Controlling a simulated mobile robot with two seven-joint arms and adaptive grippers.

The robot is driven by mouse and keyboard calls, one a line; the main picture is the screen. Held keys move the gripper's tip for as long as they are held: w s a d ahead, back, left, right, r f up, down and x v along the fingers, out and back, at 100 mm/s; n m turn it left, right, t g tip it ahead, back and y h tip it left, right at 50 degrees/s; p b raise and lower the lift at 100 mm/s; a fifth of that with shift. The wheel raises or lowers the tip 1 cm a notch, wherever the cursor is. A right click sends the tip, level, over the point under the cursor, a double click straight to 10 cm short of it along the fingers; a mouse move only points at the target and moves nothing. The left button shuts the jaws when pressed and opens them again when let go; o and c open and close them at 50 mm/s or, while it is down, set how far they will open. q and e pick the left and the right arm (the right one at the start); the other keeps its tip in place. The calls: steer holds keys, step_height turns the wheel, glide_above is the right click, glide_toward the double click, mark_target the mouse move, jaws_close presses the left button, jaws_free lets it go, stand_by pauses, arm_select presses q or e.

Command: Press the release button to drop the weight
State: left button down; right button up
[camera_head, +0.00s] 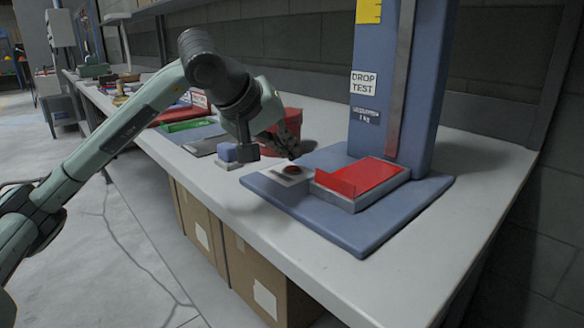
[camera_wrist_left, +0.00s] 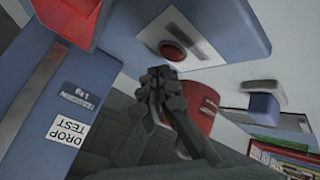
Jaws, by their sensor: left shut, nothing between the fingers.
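The red release button (camera_head: 291,170) sits on a pale plate (camera_head: 301,179) on the blue base of the drop test stand (camera_head: 385,215). The button also shows in the left wrist view (camera_wrist_left: 172,52). My left gripper (camera_head: 292,157) is shut and empty, its tips just above and behind the button, apparently apart from it; in the left wrist view its fingertips (camera_wrist_left: 162,76) are close beside the button. The stand has a blue column (camera_head: 425,90) with a metal rail and a "DROP TEST" label. A red-topped block (camera_head: 375,177) lies at the column's foot. No raised weight shows. My right gripper is out of view.
A red container (camera_head: 293,118) stands behind my left gripper. A small blue block on a pale base (camera_head: 228,155) and a green tray (camera_head: 185,126) lie to the left. Cardboard boxes (camera_head: 255,275) stand under the bench. The bench front right is clear.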

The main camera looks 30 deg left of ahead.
mark_target(289, 169)
arm_select(q)
steer(key=shift+f, duration=0.1)
stand_by(0.4)
steer(key=shift+f+b, duration=0.35)
steer(key=shift+b, duration=0.05)
steer(key=shift+f+b, duration=0.4)
steer(key=shift+f, duration=0.05)
stand_by(0.5)
steer(key=shift+r, duration=0.1)
steer(key=shift+r+p, duration=0.7)
steer(key=shift+r, duration=0.05)
step_height(289, 169, up, 5)
steer(key=p, duration=0.4)
stand_by(0.9)
